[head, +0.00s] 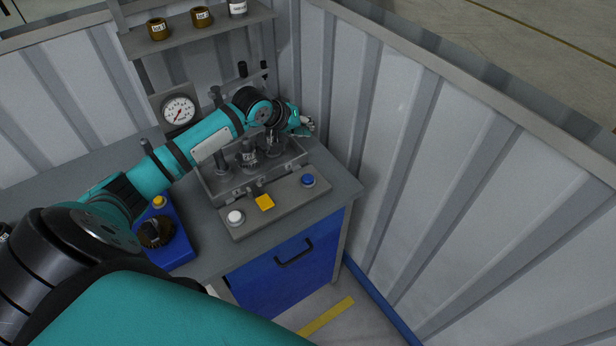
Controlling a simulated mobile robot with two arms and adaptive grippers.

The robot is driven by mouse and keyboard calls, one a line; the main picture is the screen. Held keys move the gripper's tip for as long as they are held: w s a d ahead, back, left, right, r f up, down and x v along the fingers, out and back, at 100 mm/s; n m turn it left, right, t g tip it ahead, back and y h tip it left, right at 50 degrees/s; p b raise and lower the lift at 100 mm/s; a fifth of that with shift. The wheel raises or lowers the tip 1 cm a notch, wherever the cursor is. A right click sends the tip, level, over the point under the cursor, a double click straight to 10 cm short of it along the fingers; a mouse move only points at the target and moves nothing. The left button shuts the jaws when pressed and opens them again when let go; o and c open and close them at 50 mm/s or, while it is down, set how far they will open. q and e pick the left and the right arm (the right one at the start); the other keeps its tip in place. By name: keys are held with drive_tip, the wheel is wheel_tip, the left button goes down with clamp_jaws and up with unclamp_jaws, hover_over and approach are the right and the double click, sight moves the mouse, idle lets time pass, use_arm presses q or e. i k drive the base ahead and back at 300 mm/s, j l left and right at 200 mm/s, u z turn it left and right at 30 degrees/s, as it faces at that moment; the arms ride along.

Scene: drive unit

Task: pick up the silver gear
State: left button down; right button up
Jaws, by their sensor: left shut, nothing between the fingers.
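A grey metal drive unit (228,190) sits on the workbench, with upright posts inside it. A silver gear-like part (248,159) shows around the front middle post, and a similar grey part sits behind it to the right, partly shaded. I cannot tell for certain which one is the silver gear. My left arm reaches over the unit from the left. My left gripper (305,124) is beyond the unit's right back corner, near the wall, shut and empty. It is apart from the gear-like part. My right gripper is out of view.
A gauge (178,111) stands behind. A blue device (172,240) is left. A shelf holds jars (201,16). Corrugated walls close the back and right.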

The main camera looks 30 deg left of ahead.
sight(263, 141)
drive_tip(key=u, duration=1.35)
